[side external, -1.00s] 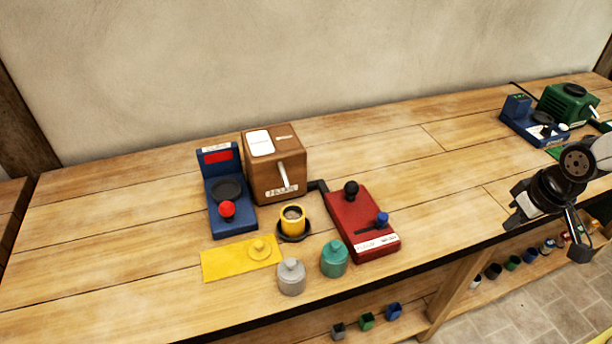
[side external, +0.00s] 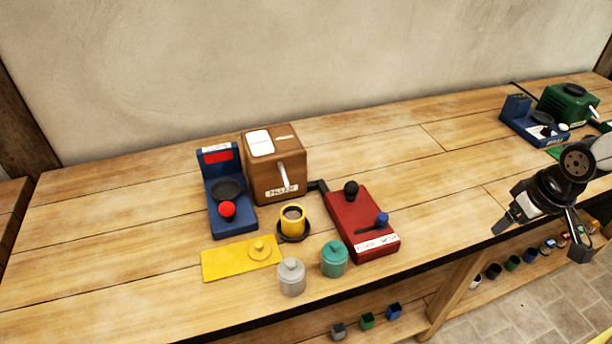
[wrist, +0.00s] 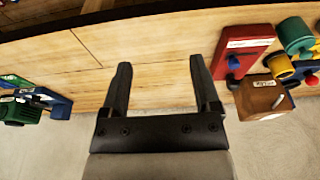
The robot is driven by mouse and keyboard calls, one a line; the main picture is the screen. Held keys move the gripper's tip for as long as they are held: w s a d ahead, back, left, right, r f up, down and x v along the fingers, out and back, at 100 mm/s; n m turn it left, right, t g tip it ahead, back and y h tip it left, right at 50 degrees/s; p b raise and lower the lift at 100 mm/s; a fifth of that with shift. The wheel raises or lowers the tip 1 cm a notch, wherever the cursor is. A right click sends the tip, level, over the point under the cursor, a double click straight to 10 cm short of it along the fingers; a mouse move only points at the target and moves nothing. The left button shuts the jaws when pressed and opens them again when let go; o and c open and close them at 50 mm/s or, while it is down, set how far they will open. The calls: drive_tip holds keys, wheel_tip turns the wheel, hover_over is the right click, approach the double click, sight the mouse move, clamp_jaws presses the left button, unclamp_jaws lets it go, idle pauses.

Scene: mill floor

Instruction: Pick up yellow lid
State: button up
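The yellow lid (side external: 259,250) is a small disc with a knob. It rests on a flat yellow mat (side external: 222,263) at the front left of the bench in the side external view. A yellow cup (side external: 292,219) with dark contents stands behind and right of it on a dark saucer. My gripper (side external: 502,226) is far to the right, over the bench's front edge, with nothing held. In the wrist view my gripper (wrist: 158,80) shows two black fingers spread apart with bare wood between them. I cannot make out the yellow lid in the wrist view.
A grey jar (side external: 291,278) and a teal jar (side external: 334,259) stand right of the mat. A red device (side external: 362,225), a brown mill (side external: 274,165) and a blue scale (side external: 229,197) stand nearby. Bench between my gripper and the red device is clear.

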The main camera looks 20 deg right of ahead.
drive_tip(key=shift+o, duration=0.7)
